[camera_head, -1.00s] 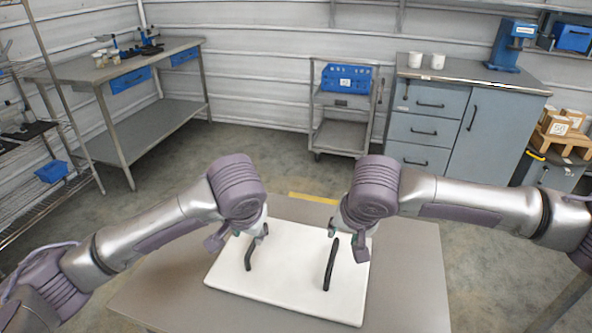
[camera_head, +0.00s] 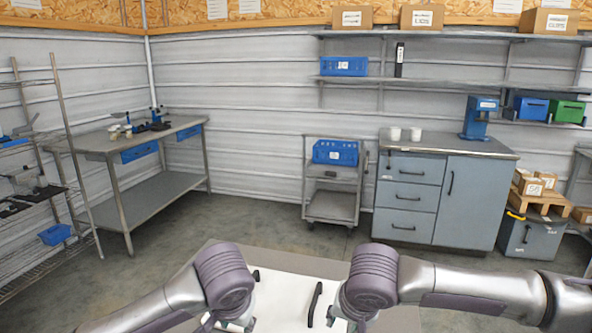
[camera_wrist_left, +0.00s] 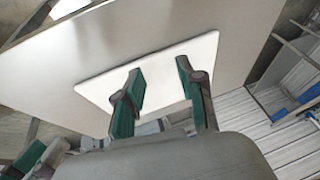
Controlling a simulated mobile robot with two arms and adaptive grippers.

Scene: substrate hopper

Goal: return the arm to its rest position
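A white board (camera_head: 283,292) lies on a grey table (camera_head: 300,262) in front of me. It also shows in the left wrist view (camera_wrist_left: 205,60). My left gripper (camera_head: 225,326) is at the bottom edge, at the left side of the board. In the left wrist view its two green-padded fingers (camera_wrist_left: 159,66) are apart with nothing between them, over the board.
A steel workbench (camera_head: 140,143) stands at the back left beside a wire rack (camera_head: 62,190). A cart with a blue bin (camera_head: 335,152) and a grey cabinet (camera_head: 440,190) stand along the back wall. Open floor lies between them and the table.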

